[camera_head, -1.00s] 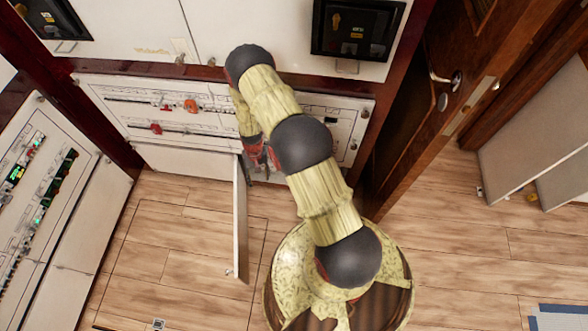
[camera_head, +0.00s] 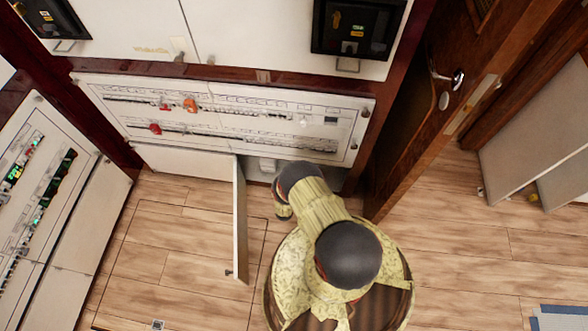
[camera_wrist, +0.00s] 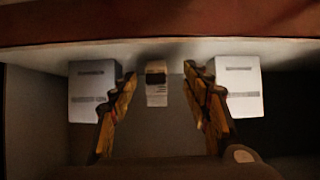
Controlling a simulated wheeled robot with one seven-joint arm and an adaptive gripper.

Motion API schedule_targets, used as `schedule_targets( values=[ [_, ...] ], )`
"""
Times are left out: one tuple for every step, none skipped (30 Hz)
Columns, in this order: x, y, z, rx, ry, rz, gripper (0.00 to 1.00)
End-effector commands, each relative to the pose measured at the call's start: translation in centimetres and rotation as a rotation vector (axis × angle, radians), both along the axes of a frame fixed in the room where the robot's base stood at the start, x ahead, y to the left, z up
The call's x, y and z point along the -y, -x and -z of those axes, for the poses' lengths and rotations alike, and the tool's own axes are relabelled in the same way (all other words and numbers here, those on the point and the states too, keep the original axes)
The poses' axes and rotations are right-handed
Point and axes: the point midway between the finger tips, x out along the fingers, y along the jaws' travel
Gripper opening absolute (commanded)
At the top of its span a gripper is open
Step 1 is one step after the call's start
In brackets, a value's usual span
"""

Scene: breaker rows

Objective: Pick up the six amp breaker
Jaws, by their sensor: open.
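In the wrist view three pale breakers stand in a row at the back of a dim compartment. A narrow middle breaker (camera_wrist: 156,86) has a dark upper part. A wider left breaker (camera_wrist: 94,92) and a wider right breaker (camera_wrist: 239,87) flank it. Their ratings are too blurred to read, so I cannot tell which is the six amp one. My gripper (camera_wrist: 160,77) is open and empty, its yellow fingers on either side of the middle breaker's line and apart from it. In the head view my gripper is hidden by my arm.
The lower compartment's white door (camera_head: 240,220) stands open left of my arm. A wooden door (camera_head: 420,110) is at the right. Floor (camera_head: 180,240) is clear at left.

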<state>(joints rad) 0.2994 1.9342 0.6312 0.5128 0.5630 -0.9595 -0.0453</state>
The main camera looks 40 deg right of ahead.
Motion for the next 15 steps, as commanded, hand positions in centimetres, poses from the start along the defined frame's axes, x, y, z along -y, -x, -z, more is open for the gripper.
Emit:
schedule_targets(
  values=[
    [0.7, -0.6, -1.1, 0.037, 0.037, 0.009, 0.48],
    [1.0, -0.8, -1.7, 0.054, 0.056, 0.013, 0.48],
    [1.4, -0.9, -2.4, 0.074, 0.078, 0.018, 0.48],
    [1.6, -1.1, -2.8, 0.085, 0.09, 0.021, 0.48],
    [1.8, -1.2, -3.1, 0.096, 0.102, 0.023, 0.48],
    [2.1, -1.4, -3.4, 0.104, 0.112, 0.026, 0.48],
    [2.3, -1.5, -3.5, 0.11, 0.118, 0.027, 0.48],
    [2.5, -1.7, -3.5, 0.113, 0.121, 0.028, 0.48],
    [2.8, -1.9, -3.4, 0.115, 0.123, 0.03, 0.48],
    [3.0, -2.1, -3.2, 0.115, 0.123, 0.03, 0.48],
    [3.2, -2.3, -3.0, 0.115, 0.123, 0.03, 0.48],
    [3.6, -2.6, -2.9, 0.114, 0.123, 0.029, 0.48],
    [3.8, -2.8, -2.8, 0.115, 0.124, 0.028, 0.48],
    [3.9, -2.9, -2.7, 0.114, 0.123, 0.028, 0.48],
    [4.1, -3.1, -2.6, 0.115, 0.123, 0.027, 0.48]
  ],
)
